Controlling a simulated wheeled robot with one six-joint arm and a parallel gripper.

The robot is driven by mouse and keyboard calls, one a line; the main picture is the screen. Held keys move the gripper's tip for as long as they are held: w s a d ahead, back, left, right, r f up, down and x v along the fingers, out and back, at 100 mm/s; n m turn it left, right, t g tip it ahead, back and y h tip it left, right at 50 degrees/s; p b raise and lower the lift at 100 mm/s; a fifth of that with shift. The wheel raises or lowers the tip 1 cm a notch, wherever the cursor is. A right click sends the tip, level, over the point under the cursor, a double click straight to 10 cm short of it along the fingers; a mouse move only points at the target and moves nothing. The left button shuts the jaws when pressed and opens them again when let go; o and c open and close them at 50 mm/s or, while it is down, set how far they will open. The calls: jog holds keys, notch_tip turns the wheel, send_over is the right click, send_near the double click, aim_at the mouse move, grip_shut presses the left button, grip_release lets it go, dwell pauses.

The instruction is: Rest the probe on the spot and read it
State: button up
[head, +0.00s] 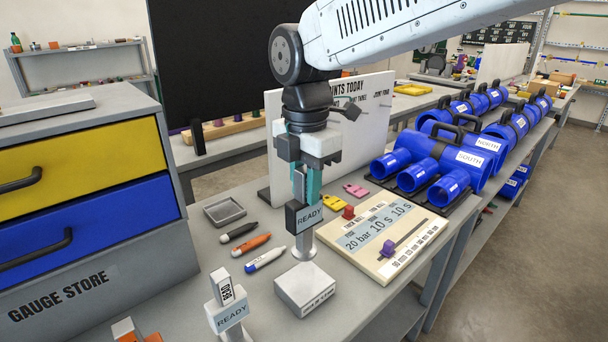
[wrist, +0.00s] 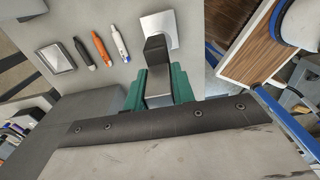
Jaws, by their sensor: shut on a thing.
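My gripper (head: 306,182) has teal fingers, which also show in the wrist view (wrist: 157,86). It is shut on the probe (head: 308,216), a dark body with a READY screen and a silver lower part. In the wrist view the probe (wrist: 155,48) shows as a dark block between and beyond the fingers. The probe is upright over a pale square block (head: 306,291) with a label on its front; this block also shows in the wrist view (wrist: 168,23). I cannot tell whether the probe's lower end touches the block, and no spot is visible under it.
Markers (head: 265,260) and a grey tray (head: 224,211) lie left of the probe. A settings board (head: 385,242) with sliders lies right, blue pipes (head: 430,160) beyond it. A white panel (head: 370,120) stands behind.

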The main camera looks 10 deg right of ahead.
aim_at(306, 224)
jog(key=shift+f, duration=3.4)
jog(key=shift+s+d+f, duration=0.1)
jog(key=shift+s+f, duration=0.05)
jog(key=shift+f, duration=0.6)
dwell(1.0)
jog(key=o, duration=1)
